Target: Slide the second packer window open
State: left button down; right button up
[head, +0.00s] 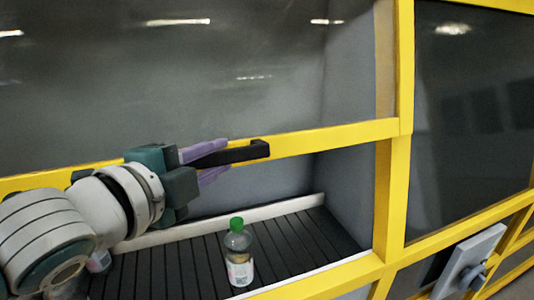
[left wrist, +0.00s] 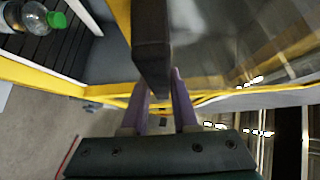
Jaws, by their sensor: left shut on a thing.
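The packer window (head: 220,75) is a large dark glass pane with a yellow bottom rail (head: 335,135). A black bar handle (head: 252,150) sits on that rail. Below the rail is an open gap onto a dark slatted conveyor (head: 300,240). My left gripper (head: 222,160) has its purple fingers closed on the handle, one above and one below in the head view. In the left wrist view the handle (left wrist: 152,40) runs between the fingers. My right gripper is in neither view.
A clear bottle with a green cap (head: 238,252) stands on the conveyor, below the handle; it also shows in the left wrist view (left wrist: 30,18). A yellow post (head: 395,190) stands right of the window. Beyond it are another dark pane (head: 470,110) and a grey panel (head: 468,262).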

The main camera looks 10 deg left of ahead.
pick_arm(q)
jog(key=shift+r, duration=0.3)
jog(key=c, duration=0.7)
grip_release()
jog(key=shift+f, duration=0.1)
jog(key=shift+b+v, duration=1.45)
jog(key=shift+v, duration=3.5)
